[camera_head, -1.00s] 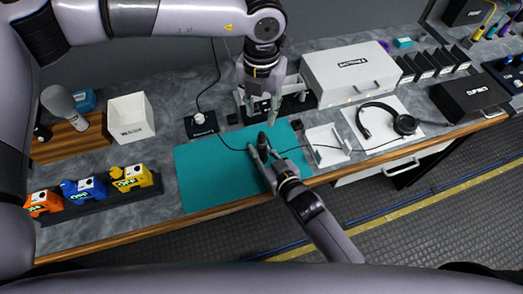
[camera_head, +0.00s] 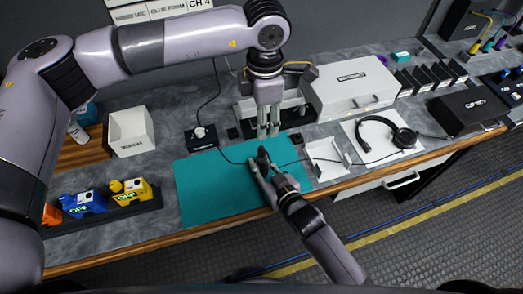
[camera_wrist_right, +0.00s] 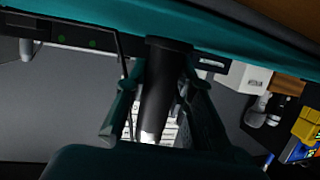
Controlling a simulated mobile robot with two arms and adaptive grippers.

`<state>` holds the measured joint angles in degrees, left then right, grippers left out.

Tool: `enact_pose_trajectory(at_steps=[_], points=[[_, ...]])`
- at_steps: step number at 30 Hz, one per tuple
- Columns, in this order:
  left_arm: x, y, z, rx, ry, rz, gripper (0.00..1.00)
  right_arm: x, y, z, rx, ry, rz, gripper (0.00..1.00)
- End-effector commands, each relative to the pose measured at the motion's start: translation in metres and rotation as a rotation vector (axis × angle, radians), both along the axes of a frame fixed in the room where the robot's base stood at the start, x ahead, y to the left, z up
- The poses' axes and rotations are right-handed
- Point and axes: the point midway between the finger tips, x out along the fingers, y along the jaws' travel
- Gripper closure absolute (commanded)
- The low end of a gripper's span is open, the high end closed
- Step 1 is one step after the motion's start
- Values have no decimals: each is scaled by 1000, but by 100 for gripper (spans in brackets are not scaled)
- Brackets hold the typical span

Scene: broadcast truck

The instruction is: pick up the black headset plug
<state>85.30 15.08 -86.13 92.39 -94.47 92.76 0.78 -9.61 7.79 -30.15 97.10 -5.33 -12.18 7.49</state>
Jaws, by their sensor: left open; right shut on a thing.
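The black headset plug (camera_head: 262,154) is held between the fingers of my right gripper (camera_head: 259,166), above the teal mat (camera_head: 205,195). In the right wrist view the plug (camera_wrist_right: 158,100) stands lengthwise between the fingers (camera_wrist_right: 150,125), with a pale metallic end. My right gripper is shut on it. My left gripper (camera_head: 268,134) hangs open and empty, fingers pointing down, just behind the plug in the head view. I cannot tell its exact height. A thin dark cable runs on both sides of the plug.
The headset (camera_head: 388,136) lies on a white pad at right. A white tray (camera_head: 325,160) is beside the mat. A white drawer box (camera_head: 350,90), a white bin (camera_head: 131,131) and a black knob box (camera_head: 201,138) stand around. The mat's left part is clear.

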Motion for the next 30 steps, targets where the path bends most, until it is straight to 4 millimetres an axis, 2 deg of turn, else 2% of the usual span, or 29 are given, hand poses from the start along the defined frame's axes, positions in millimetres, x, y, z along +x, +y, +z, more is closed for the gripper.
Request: enact_pose_trajectory(at_steps=[3, 8, 18, 26, 30], points=[[1, 1, 1, 0, 2, -121, 60, 0, 0, 0, -1, 0, 0, 100], [2, 3, -1, 1, 1, -201, 60, 0, 0, 0, 0, 0, 0, 100], [1, 3, -54, 1, 3, -212, 60, 0, 0, 0, 0, 0, 0, 100], [1, 4, -70, 1, 1, -211, 60, 0, 0, 0, 0, 0, 0, 100], [-2, 6, -88, 3, 4, -211, 60, 0, 0, 0, 0, 0, 0, 100]])
